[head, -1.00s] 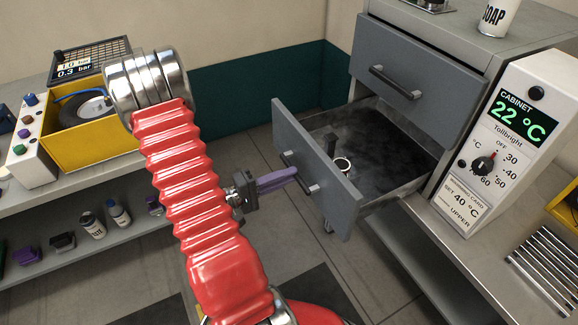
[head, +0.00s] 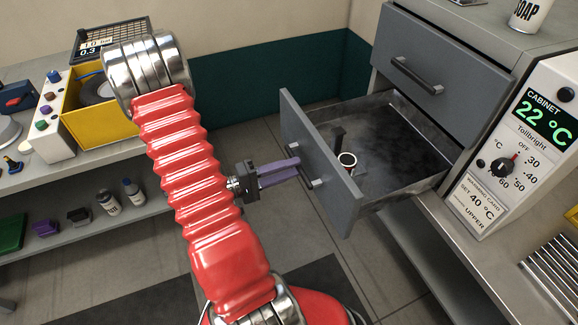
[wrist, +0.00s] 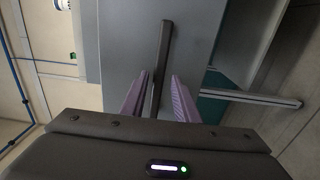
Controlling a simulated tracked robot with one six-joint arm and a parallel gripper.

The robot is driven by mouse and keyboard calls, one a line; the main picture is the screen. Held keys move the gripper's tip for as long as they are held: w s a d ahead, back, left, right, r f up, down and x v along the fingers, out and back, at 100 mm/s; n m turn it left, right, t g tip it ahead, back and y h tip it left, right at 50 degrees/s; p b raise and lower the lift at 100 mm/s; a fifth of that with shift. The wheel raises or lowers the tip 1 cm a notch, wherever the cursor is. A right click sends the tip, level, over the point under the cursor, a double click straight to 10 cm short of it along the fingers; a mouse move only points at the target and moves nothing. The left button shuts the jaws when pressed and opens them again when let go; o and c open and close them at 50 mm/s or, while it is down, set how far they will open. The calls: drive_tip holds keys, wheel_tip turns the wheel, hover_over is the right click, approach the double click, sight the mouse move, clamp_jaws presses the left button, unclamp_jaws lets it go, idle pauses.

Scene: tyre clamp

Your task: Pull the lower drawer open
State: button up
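The lower drawer (head: 318,172) of the grey cabinet is pulled well out, its dark inside in view. Its bar handle (head: 311,172) is on the front panel. My gripper (head: 298,168) is at this handle, its purple fingers spread apart. In the wrist view the dark handle bar (wrist: 161,60) runs between the two fingertips (wrist: 161,80), with a narrow gap beside the right finger. The fingers look open around the bar, not clamped on it.
The upper drawer (head: 440,60) is shut. A temperature panel (head: 540,125) stands right of the cabinet. A shelf at left carries a yellow bin (head: 100,122) and bottles (head: 133,190). The floor before the drawer is clear.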

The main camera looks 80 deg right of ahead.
drive_tip(key=shift+o, duration=0.4)
drive_tip(key=shift+a, duration=0.1)
drive_tip(key=v, duration=1.3)
drive_tip(key=shift+w, duration=0.35)
drive_tip(key=shift+a, duration=0.15)
